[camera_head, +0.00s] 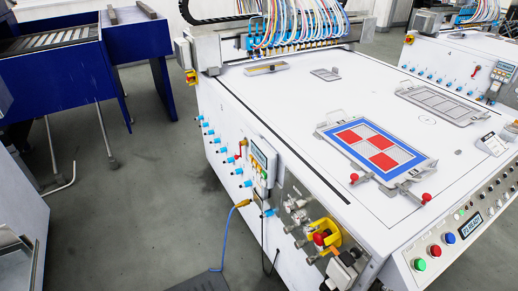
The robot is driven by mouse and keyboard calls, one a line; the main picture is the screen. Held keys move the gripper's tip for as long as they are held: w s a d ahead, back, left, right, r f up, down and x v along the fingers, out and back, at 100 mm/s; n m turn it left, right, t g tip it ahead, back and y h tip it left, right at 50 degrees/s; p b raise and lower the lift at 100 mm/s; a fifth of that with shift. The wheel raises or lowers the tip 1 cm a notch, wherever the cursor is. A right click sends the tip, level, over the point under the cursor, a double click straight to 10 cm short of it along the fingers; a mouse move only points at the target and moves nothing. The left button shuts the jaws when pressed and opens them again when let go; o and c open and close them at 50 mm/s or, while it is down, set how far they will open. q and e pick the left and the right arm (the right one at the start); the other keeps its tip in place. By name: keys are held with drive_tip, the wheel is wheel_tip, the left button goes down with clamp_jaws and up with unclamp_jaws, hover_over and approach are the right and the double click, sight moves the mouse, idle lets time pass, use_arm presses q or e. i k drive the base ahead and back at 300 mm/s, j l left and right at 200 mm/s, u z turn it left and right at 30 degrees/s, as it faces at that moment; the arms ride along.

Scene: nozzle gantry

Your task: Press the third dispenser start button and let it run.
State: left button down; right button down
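A white gantry table (290,110) fills the middle of the view. Its sloped front panel (470,238) at the lower right carries a green button (420,264), a red button (435,250), a blue button (449,237), a small display (471,226) and several smaller buttons beyond it. Labels are too small to read, so I cannot tell which is the third dispenser start button. A side control box (263,158) with a screen and keys is on the left wall. Neither of my grippers is in view.
A red emergency knob (320,238) in a yellow guard sits at the near corner. A framed tray (350,133) with red and blue areas lies on the table. Coloured hoses (290,25) run behind. A blue bench (140,40) stands left; grey floor (120,220) is open between.

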sight(420, 264)
drive_tip(key=k+j+z, duration=0.1)
drive_tip(key=j, duration=0.35)
drive_tip(key=k+j+z, duration=0.15)
drive_tip(key=j, duration=0.25)
drive_tip(key=k+j+z, duration=0.1)
drive_tip(key=k+j, duration=0.25)
drive_tip(key=z, duration=1.25)
